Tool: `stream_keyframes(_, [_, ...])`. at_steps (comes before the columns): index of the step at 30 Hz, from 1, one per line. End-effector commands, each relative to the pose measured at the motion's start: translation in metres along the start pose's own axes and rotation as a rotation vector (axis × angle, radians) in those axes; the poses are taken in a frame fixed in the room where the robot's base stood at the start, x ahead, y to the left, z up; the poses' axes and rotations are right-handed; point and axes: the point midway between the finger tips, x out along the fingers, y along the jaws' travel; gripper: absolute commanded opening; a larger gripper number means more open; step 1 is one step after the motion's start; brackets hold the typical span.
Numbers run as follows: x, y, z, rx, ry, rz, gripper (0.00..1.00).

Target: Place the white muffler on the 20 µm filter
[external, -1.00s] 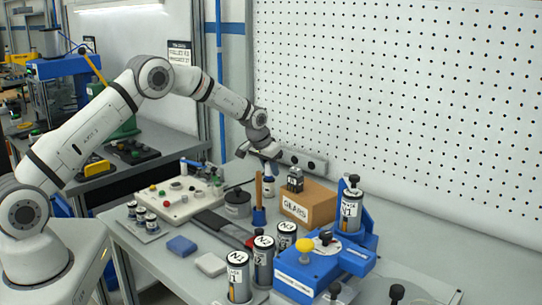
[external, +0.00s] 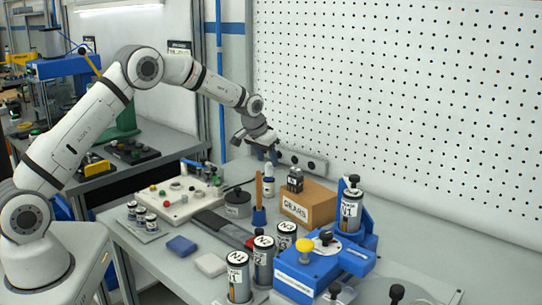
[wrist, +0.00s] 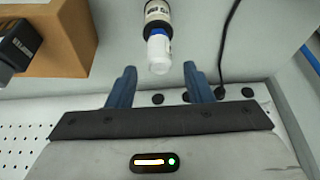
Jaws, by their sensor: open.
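My gripper (external: 260,150) is open and empty, above the back of the table near the pegboard wall. In the wrist view its two blue fingers (wrist: 160,68) point toward a small bottle (wrist: 158,12) with a blue ring and white tip, which lies beyond the fingertips, apart from them. The bottle stands at the back of the table (external: 269,187). Several small label-wrapped cylinders (external: 141,215) stand on a plate at the table's left. Their labels are too small to read, so I cannot tell which is the 20 µm filter. I cannot identify the white muffler for certain.
A cardboard GEARS box (external: 308,205) stands right of the bottle. A white control panel (external: 178,198) is left. Numbered canisters (external: 239,277) and a blue fixture (external: 310,272) fill the front right. Blue (external: 181,245) and white (external: 211,264) blocks lie in front.

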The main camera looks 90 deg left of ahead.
Motion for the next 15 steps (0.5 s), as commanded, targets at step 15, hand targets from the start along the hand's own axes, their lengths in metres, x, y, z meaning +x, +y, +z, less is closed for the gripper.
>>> stream_keyframes(15, [-0.072, 0.0, 0.001, 0.0, -0.001, 0.0, 0.46])
